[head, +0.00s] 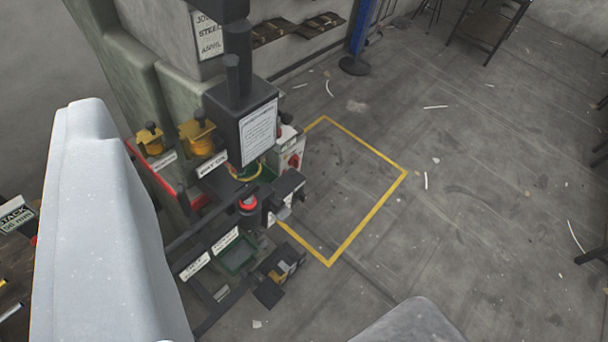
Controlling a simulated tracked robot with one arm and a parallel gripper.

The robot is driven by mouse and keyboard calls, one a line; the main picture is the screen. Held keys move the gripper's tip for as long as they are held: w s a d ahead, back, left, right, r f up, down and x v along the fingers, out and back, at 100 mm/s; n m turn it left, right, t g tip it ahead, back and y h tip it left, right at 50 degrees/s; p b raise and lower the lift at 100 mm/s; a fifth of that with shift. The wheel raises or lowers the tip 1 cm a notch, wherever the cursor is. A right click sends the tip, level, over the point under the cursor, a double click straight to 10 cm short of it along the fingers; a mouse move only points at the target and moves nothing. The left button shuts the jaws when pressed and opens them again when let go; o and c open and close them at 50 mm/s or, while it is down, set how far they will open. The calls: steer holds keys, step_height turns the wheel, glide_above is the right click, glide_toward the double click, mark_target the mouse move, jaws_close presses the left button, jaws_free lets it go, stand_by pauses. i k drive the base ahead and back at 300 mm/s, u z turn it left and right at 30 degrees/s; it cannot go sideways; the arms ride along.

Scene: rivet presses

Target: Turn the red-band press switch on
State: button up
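A grey-green press (125,75) with a black head (243,125) stands left of centre. A red band (137,152) runs along its left side, partly hidden by parts in front. A pale switch box (288,147) with a red knob (294,161) sits at the right of the press head. It is small, and I cannot tell which way the knob is turned. A large pale part of my own body fills the left, and a grey part shows at the bottom. My gripper's fingertips do not show. Nothing of mine visibly touches the switch.
Yellow fittings (197,133) sit on the press, left of its head. A black part with a red ring (248,204) and a green-edged tray (237,255) are lower down. A yellow floor outline (367,221) lies to the right. The floor beyond is mostly clear, with scattered scraps.

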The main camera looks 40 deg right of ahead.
mark_target(294, 162)
steer(key=k, duration=1.1)
steer(key=z, duration=0.4)
steer(key=i, duration=0.8)
steer(key=z, duration=0.55)
steer(key=i, duration=1.35)
steer(key=u, duration=0.35)
